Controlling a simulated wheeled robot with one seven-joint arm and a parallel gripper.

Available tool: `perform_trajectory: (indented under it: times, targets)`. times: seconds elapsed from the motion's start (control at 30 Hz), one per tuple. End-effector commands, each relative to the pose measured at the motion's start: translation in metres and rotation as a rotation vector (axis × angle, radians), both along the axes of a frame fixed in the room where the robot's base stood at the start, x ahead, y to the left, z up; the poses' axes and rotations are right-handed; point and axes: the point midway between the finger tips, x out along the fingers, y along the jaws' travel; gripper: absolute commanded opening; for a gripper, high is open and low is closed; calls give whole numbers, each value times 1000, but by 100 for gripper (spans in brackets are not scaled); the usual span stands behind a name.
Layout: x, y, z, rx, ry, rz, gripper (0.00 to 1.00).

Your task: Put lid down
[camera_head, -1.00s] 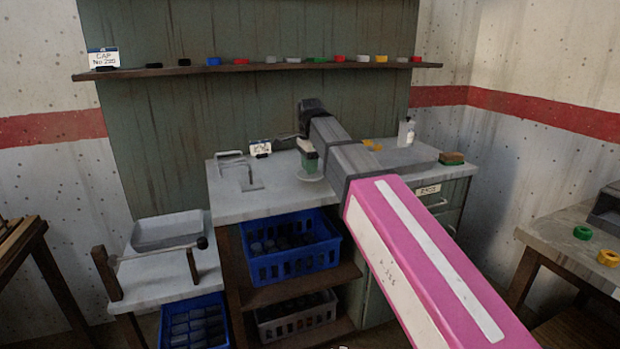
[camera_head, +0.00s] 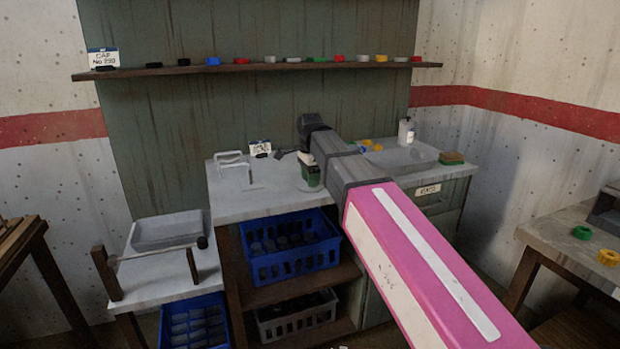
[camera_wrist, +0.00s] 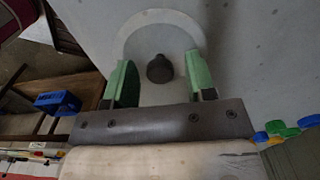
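The lid (camera_wrist: 160,20) is a pale round disc with a dark knob (camera_wrist: 160,68) in its middle. In the wrist view it lies flat below my gripper (camera_wrist: 161,80), which has green fingertips. The fingers stand apart on either side of the knob, with a visible gap on both sides. In the head view my gripper (camera_head: 311,173) points down over the middle of the grey worktop (camera_head: 240,207). Only a thin pale edge of the lid shows beneath it there, so I cannot tell exactly what it rests on.
A pale wire-like stand (camera_head: 238,172) is on the worktop to the left. A sink (camera_head: 405,158), a bottle (camera_head: 406,132) and a sponge-like block (camera_head: 451,158) are to the right. Small coloured caps line the shelf (camera_head: 270,69) above. A blue crate (camera_head: 290,262) sits below.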

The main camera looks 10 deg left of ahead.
Motion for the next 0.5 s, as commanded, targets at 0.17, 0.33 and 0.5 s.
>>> perform_trajectory:
  times: [0.17,0.33,0.5]
  targets:
    - [0,0,0,0,0,0,51]
    - [1,0,7,1,-1,0,51]
    - [1,1,30,1,-2,0,51]
